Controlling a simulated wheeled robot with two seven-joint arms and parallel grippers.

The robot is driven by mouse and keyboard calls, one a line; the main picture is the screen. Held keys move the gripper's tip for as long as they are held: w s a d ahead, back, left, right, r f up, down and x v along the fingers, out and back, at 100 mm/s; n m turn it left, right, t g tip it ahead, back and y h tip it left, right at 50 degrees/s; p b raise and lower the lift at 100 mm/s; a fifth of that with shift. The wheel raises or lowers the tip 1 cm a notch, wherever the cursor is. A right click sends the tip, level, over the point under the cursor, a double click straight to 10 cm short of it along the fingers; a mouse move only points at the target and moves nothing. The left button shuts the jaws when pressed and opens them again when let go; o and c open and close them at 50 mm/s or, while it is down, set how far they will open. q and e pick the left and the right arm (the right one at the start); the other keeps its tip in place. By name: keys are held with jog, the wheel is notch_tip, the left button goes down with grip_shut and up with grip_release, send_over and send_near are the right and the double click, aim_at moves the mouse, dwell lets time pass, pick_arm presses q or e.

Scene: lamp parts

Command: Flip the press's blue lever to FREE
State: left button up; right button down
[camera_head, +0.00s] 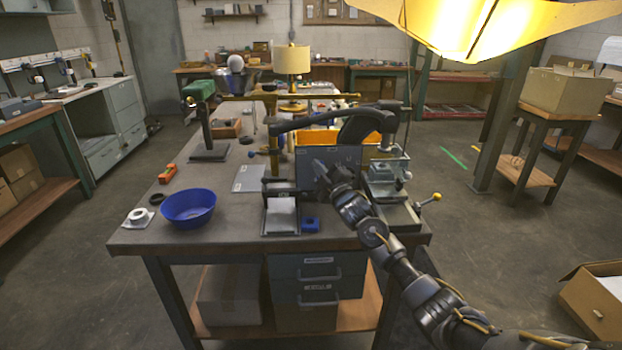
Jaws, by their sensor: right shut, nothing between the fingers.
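My right gripper (322,172) is shut and empty. It is over the front part of the workbench, in front of a dark upright panel (345,157). A small fixture (281,215) with a pale pad and dark frame stands at the bench's front edge, below and left of the gripper. A small blue piece (310,224) sits right beside it; I cannot tell for sure whether this is the press's lever, and no FREE marking is readable. My left gripper is out of view.
A blue bowl (188,207), a white roll (138,216) and an orange item (167,173) lie on the bench's left. A bright yellow lamp shade (470,25) hangs upper right.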

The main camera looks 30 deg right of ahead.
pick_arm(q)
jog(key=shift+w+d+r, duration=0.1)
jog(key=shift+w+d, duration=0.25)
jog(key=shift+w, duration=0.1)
pick_arm(e)
jog(key=shift+s+d+m, duration=0.3)
jog(key=shift+s+d, duration=0.15)
jog(key=shift+d, duration=0.4)
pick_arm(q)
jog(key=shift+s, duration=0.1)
pick_arm(e)
jog(key=shift+d+f, duration=0.15)
